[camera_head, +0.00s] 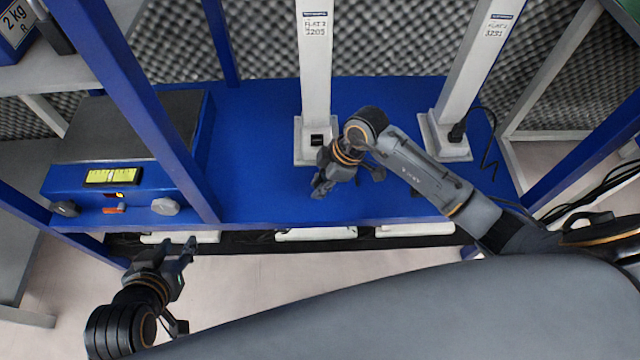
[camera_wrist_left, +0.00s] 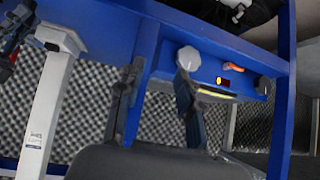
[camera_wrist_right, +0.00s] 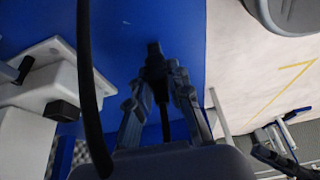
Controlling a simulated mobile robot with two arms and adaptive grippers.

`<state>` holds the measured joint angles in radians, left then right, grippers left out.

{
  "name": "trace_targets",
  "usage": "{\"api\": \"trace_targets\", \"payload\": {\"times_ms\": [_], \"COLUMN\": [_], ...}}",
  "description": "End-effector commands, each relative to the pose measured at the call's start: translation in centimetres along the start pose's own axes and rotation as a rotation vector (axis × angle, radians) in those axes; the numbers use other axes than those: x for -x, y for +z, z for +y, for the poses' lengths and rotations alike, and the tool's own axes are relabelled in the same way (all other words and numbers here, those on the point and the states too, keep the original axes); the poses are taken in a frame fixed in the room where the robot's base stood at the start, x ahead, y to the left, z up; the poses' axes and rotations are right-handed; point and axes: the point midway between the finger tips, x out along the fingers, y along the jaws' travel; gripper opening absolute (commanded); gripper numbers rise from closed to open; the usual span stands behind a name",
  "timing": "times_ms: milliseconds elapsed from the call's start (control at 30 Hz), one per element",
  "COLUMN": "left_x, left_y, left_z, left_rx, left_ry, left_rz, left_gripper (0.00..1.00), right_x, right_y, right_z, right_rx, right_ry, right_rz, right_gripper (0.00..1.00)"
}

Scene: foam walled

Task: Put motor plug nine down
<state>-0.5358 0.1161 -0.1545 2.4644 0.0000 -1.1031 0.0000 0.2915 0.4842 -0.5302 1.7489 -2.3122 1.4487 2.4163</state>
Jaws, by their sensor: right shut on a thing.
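A black plug (camera_wrist_right: 155,62) shows between the fingertips of my right gripper (camera_wrist_right: 158,85) in the right wrist view, and the gripper is shut on it. A dark cord runs down from it between the fingers. No number is readable on it. In the head view my right gripper (camera_head: 346,182) is over the blue shelf (camera_head: 255,190), just in front of the left white post; the plug is hard to make out there. My left gripper (camera_head: 178,246) is open and empty in front of the shelf's front edge; its spread fingers show in the left wrist view (camera_wrist_left: 158,85).
Two white posts (camera_head: 315,70) (camera_head: 470,60) stand on the shelf. A black plug (camera_head: 457,132) with a cable is at the right post's base. A blue box with knobs (camera_head: 140,190) is at the left. Blue uprights (camera_head: 150,100) frame the shelf, which has bare room between box and posts.

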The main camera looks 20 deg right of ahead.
Motion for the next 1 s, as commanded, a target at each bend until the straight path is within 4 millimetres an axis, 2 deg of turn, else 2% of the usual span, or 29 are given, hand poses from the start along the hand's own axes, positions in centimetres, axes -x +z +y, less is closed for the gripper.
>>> {"api": "trace_targets", "payload": {"times_ms": [233, 267, 367, 767, 1000], "left_x": [0.0, 0.0, 0.0, 0.1, 1.7], "left_y": [0.1, 0.1, 0.1, 0.1, 4.3], "left_z": [0.0, 0.0, 0.0, 0.0, -0.6], "left_rx": [0.000, 0.000, 0.000, 0.000, 0.005], "left_ry": [0.000, 0.000, 0.000, -0.001, -0.012], "left_rz": [-0.004, -0.004, -0.004, -0.008, -0.224], "left_gripper": [0.36, 0.36, 0.36, 0.36, 0.36], "right_x": [-0.2, -0.2, -0.2, 0.3, 3.1], "right_y": [0.1, 0.1, 0.1, 0.0, -0.1], "right_z": [0.0, 0.0, 0.0, 0.0, 0.1], "right_rx": [-0.001, 0.000, 0.000, -0.001, -0.001], "right_ry": [-0.001, 0.000, 0.000, 0.000, 0.002], "right_rz": [0.000, 0.000, 0.000, -0.001, -0.001], "right_gripper": [0.00, 0.23, 0.41, 0.41, 0.41]}}
